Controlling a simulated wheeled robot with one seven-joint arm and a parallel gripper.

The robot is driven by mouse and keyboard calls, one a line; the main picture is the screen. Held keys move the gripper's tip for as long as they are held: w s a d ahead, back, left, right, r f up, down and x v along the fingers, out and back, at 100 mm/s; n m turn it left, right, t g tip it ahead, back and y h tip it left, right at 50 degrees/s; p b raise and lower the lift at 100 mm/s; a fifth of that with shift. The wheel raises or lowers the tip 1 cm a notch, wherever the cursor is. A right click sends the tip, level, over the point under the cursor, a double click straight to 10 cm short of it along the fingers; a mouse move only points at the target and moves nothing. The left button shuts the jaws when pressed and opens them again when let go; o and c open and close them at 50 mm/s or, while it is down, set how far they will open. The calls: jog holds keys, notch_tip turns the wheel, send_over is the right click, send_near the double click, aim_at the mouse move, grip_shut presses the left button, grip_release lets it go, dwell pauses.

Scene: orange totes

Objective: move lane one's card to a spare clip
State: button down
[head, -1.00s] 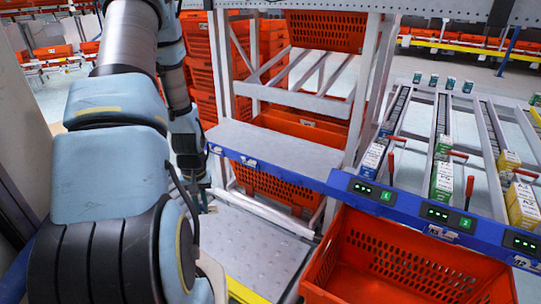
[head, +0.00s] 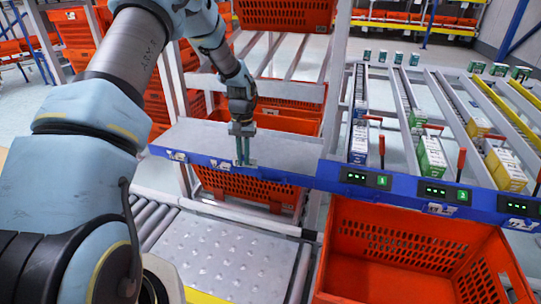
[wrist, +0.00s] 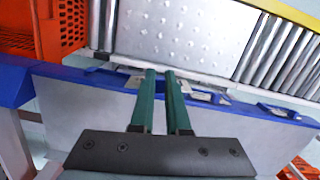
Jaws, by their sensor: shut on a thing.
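My gripper (head: 243,162) points down at the front blue rail (head: 205,160) of the grey shelf, left of the lanes. In the wrist view its two green fingers (wrist: 160,73) are close together, shut on a small pale card (wrist: 132,82), mostly hidden behind the fingertips. The card is at the rail; I cannot tell whether it sits in a clip. Other clips (head: 178,155) show on the rail to the left. Lane one's green-lit display (head: 383,181) shows no card below it. Lanes two and three have cards, A3 (head: 437,208) and another (head: 518,223).
An orange tote (head: 400,250) stands below the lane displays. Red levers (head: 381,150) and cartons (head: 430,158) stand at the lane fronts. A dimpled metal plate (head: 215,255) and rollers (head: 150,222) lie below the shelf. The grey shelf top (head: 200,135) is bare.

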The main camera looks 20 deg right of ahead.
jog(key=s+d+r+m, duration=0.2)
jog(key=d, duration=0.7)
jog(key=shift+s+f+b, duration=0.1)
jog(key=shift+f+b, duration=1.75)
jog(key=shift+f, duration=0.9)
jog(key=shift+a+f+b, duration=0.1)
jog(key=shift+f+b, duration=0.65)
jog(key=shift+f, duration=0.8)
jog(key=c, duration=0.8)
grip_release()
notch_tip(320, 180, up, 11)
jog(key=b, duration=0.2)
send_over(271, 170)
jog(key=shift+s+d+f, duration=0.1)
jog(key=shift+s+d, duration=0.05)
jog(key=shift+d, duration=0.05)
